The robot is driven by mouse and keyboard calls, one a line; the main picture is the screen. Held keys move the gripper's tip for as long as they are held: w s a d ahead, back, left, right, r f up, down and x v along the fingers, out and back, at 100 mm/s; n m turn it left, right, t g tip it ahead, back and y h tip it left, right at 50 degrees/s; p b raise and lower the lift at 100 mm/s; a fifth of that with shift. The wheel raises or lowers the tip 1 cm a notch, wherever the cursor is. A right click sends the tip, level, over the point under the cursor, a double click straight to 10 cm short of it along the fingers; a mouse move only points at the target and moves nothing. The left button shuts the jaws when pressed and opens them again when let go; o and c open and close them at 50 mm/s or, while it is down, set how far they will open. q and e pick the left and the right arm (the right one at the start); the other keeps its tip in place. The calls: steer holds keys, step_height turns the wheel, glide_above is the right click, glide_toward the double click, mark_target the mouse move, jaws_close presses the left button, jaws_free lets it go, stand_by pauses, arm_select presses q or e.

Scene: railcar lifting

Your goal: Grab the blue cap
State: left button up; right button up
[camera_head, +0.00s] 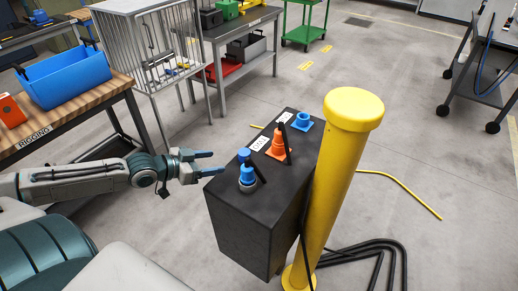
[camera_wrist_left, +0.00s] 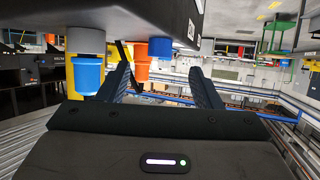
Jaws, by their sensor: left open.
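A blue cap (camera_head: 246,174) stands upright on a grey collar at the near end of a black box's top. It also shows in the left wrist view (camera_wrist_left: 87,76), at the left and upside down. A second blue piece (camera_head: 302,122) sits at the box's far end, and an orange cone-shaped piece (camera_head: 278,146) stands between them. I cannot tell which blue piece is meant. My left gripper (camera_head: 207,163) is open and empty, just left of the near blue cap and apart from it. Its fingers (camera_wrist_left: 160,82) frame the far blue piece in the wrist view. My right gripper is not in view.
The black box (camera_head: 240,226) stands beside a thick yellow post (camera_head: 338,180). Dark levers or straps rise by the caps. A workbench (camera_head: 68,125) with a blue bin (camera_head: 65,77) is at left. Black hoses (camera_head: 365,250) lie on the floor at right.

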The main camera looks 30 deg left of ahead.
mark_target(239, 155)
arm_select(q)
steer(key=b+x, duration=0.3)
steer(key=b, duration=0.1)
steer(key=shift+b, duration=0.3)
steer(key=shift+b+x, duration=0.65)
steer(key=shift+x, duration=0.55)
steer(key=shift+d+r, duration=0.1)
steer(key=shift+r, duration=0.05)
steer(key=shift+w+d, duration=0.1)
steer(key=shift+w, duration=0.35)
steer(key=shift+w+d+p, duration=0.2)
steer(key=shift+w+d, duration=0.05)
steer(key=shift+w, duration=0.25)
steer(key=shift+w+d+p, duration=0.2)
steer(key=shift+w+d, duration=0.1)
steer(key=shift+w, duration=0.25)
steer(key=shift+w+d+f, duration=0.25)
steer(key=shift+w+f, duration=0.1)
steer(key=shift+w, duration=0.2)
steer(key=shift+w+d+f, duration=0.15)
steer(key=shift+w+f, duration=0.05)
steer(key=shift+w, duration=0.1)
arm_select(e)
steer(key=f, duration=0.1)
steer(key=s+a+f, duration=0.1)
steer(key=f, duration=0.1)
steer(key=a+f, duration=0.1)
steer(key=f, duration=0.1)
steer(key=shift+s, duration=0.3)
